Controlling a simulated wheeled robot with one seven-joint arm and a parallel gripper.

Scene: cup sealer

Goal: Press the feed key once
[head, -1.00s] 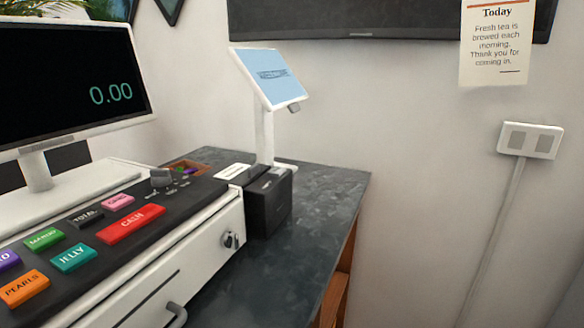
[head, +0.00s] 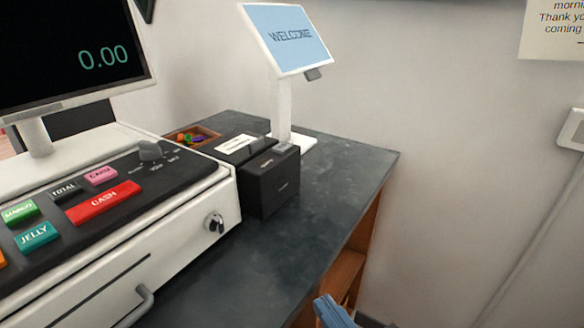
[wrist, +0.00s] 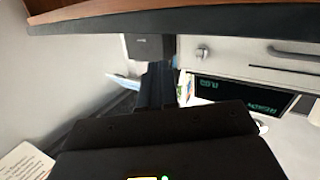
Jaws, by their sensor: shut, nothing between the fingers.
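A small black printer-like box (head: 270,182) stands on the dark counter, right of the white cash register (head: 190,225). Its top carries small light marks, too small to read; I cannot tell which spot is the feed key. In the wrist view, where the scene looks upside down, a dark box (wrist: 148,47) shows at the top middle and looks like the same box. My gripper (wrist: 158,85) is dark, shut and empty in the wrist view, pointing towards the counter side. A gap seems to lie between it and the box, but the depth is unclear.
A white stand with a WELCOME screen (head: 288,40) rises behind the box. A wooden tray (head: 205,133) with small coloured items lies behind it. Register keys such as the red CASH key (head: 103,201) are at left. The counter (head: 335,170) right of the box is clear.

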